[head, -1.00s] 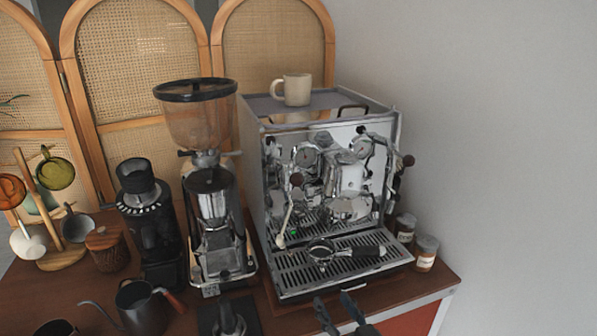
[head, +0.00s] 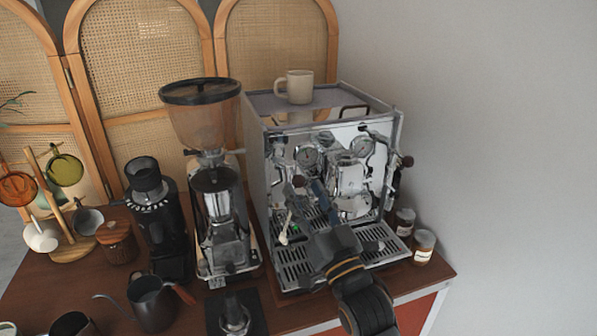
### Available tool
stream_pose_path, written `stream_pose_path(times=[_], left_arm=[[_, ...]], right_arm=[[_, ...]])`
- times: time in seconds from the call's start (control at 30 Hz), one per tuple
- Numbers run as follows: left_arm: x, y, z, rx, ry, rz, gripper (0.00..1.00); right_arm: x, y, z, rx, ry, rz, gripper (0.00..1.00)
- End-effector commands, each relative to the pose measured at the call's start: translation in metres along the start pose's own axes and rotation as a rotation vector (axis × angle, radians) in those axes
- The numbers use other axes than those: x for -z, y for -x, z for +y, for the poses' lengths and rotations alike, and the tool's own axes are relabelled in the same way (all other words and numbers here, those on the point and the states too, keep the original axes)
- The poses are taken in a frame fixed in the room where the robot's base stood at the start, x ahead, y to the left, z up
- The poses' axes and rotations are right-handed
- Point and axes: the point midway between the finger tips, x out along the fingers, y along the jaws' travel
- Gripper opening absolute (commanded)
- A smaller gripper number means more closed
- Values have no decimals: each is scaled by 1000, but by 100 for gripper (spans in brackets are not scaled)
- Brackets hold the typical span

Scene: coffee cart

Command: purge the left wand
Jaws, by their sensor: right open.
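The chrome espresso machine (head: 254,150) stands on the cart's right side. Its left wand (head: 287,226) hangs at the front left, with a pale tip low over the drip tray (head: 295,272). A dark round knob (head: 298,181) shows near the wand's upper part. My right gripper (head: 311,190) is open in front of the machine, its fingers pointing up just right of this knob. I cannot tell whether they touch it. My right gripper and arm hide the middle of the tray and the portafilter there. My left gripper is not in view.
A cream mug (head: 294,87) stands on the machine. A tall grinder (head: 201,115) and a smaller black grinder (head: 154,215) stand left of it. Two jars (head: 424,247) sit at right. A kettle (head: 150,303) and tamper (head: 235,315) are in front.

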Motion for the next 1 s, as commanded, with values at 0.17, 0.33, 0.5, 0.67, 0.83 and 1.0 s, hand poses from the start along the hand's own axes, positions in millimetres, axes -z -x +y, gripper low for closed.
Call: stream_pose_path(times=[0.17, 0.33, 0.5, 0.67, 0.83, 1.0], left_arm=[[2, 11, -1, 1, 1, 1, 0], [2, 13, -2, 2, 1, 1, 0], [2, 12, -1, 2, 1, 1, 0], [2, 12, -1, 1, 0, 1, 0], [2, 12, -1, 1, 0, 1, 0], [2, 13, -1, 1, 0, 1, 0]], right_arm=[[1, -28, 0, 0, -1, -1, 47], [0, -38, 0, 0, -1, -1, 47], [0, -39, 0, 0, -1, 0, 47], [-1, -39, 0, 0, -1, -1, 39], [-1, -39, 0, 0, -1, -1, 5], [0, -39, 0, -1, -1, -3, 0]])
